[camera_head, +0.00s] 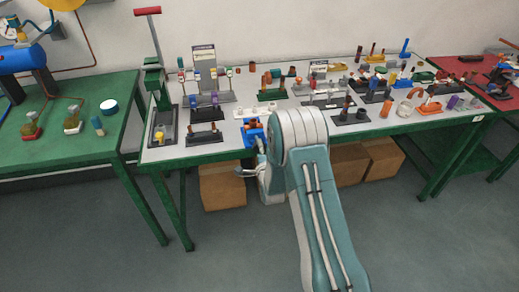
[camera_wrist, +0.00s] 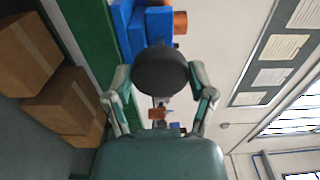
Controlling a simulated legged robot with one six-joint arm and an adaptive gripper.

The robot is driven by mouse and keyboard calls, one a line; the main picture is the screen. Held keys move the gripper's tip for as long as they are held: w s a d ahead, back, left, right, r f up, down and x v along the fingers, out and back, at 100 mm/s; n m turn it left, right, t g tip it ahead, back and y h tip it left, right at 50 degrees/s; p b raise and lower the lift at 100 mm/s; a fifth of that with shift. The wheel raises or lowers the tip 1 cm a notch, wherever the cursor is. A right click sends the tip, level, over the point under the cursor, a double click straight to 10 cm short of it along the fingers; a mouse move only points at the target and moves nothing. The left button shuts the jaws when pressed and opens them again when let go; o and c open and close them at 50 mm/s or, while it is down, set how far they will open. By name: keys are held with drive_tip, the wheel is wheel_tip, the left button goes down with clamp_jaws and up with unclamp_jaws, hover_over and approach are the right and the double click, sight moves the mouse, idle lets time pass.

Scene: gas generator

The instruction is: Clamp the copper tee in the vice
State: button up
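A blue vice (camera_head: 254,136) is at the front edge of the white tabletop. In the wrist view, where the scene is turned sideways, its blue body (camera_wrist: 127,30) is at the top. An orange-brown piece, seemingly the copper tee (camera_wrist: 180,22), sits at the vice's upper side; its shape is partly hidden. A round dark knob (camera_wrist: 160,72) is in front of the vice, between the spread fingers of my gripper (camera_wrist: 160,80). I cannot tell whether the fingers touch the knob. In the head view my arm hides most of the gripper, low in front of the vice.
The white table (camera_head: 200,155) carries several racks, fittings and tools behind and right of the vice. A green press (camera_head: 156,85) stands to the left. Cardboard boxes (camera_head: 222,187) lie beneath. A green table (camera_head: 60,155) is at the left, and floor is clear in front.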

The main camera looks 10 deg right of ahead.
drive_tip(key=shift+f, duration=0.15)
drive_tip(key=shift+m, duration=1.4)
drive_tip(key=m, duration=0.2)
drive_tip(key=shift+f+m, duration=0.1)
drive_tip(key=shift+m, duration=0.3)
drive_tip(key=o, duration=1.1)
